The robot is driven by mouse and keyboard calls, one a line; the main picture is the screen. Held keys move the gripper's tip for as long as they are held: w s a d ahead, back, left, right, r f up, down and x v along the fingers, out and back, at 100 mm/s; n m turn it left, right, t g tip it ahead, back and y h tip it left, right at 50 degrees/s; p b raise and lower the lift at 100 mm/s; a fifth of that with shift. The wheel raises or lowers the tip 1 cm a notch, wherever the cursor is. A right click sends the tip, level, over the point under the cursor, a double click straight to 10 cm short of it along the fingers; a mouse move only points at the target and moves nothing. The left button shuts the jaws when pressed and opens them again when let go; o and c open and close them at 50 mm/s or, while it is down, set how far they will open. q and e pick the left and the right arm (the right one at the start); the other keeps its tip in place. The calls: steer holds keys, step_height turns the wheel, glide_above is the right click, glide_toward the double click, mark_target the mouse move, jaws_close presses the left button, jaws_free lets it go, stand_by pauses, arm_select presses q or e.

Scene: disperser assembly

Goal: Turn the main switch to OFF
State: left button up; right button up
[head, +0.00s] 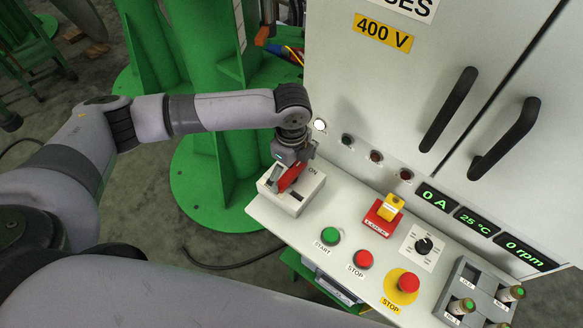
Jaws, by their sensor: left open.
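The main switch is a white box (296,201) at the left end of the sloped control desk, with a red handle (291,177) on top. The word ON shows at its upper right; an OFF mark cannot be made out. My left gripper (284,180) points down over the switch with its fingers open at the red handle. The fingers hide part of the handle, and I cannot tell whether they touch it. My right gripper is not in view.
The desk also bears a green START button (330,236), a red STOP button (363,259), a red and yellow lock (384,214), a rotary knob (423,245) and a yellow-based stop button (408,283). The cabinet (390,110) with black handles stands behind. A green column (205,60) stands left.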

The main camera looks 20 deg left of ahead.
arm_select(q)
steer(key=shift+c, duration=0.4)
steer(key=c, duration=0.8)
steer(key=shift+r+n+p, duration=0.15)
steer(key=shift+n+p, duration=0.15)
steer(key=shift+p, duration=0.3)
steer(key=n+p, duration=1.1)
steer(key=p, duration=0.4)
steer(key=shift+s+r+n, duration=0.1)
steer(key=shift+n, duration=0.3)
steer(key=n+p, duration=0.3)
steer(key=shift+n, duration=0.4)
steer(key=shift+n+p, duration=0.65)
steer(key=shift+n, duration=0.15)
steer(key=shift+f, duration=0.2)
